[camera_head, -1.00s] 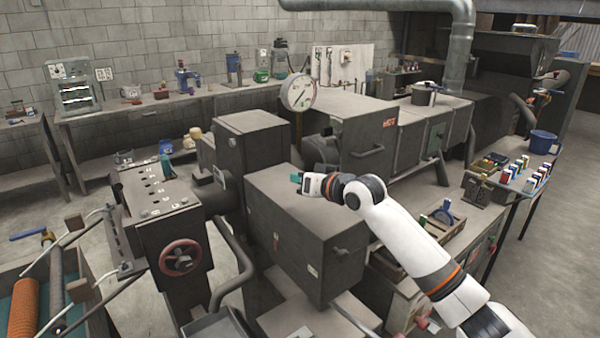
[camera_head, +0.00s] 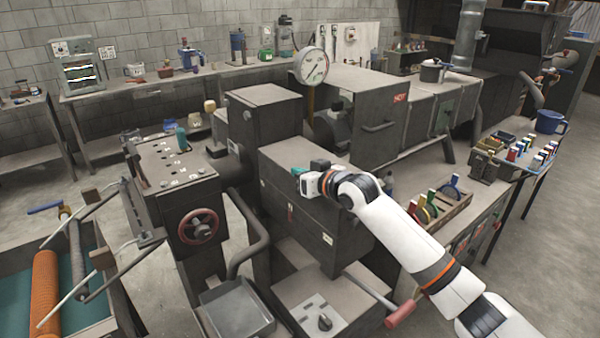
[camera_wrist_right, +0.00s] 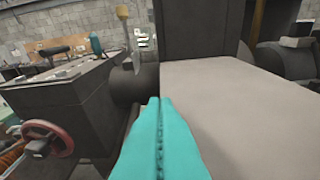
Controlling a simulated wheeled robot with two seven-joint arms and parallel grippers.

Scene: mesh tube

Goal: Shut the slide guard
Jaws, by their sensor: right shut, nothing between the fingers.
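The dark, flat-topped box in front of the machine's tower (camera_head: 262,122) appears to be the slide guard (camera_head: 300,220). Its pale top (camera_wrist_right: 245,115) fills the right of the right wrist view and reaches toward the tower. My right gripper (camera_head: 297,171) is over the guard's top, near its left edge, with my arm hiding part of the right side. In the right wrist view, its teal fingers (camera_wrist_right: 158,130) are shut together and empty, overlapping the guard's left edge. Contact cannot be told. My left gripper is not in view.
Left of the guard stands a control block with a red handwheel (camera_head: 198,226). Below the guard are a grey tray (camera_head: 238,312), a plate with a black knob (camera_head: 324,321) and a red-handled lever (camera_head: 400,314). A hot cabinet (camera_head: 395,120) stands behind.

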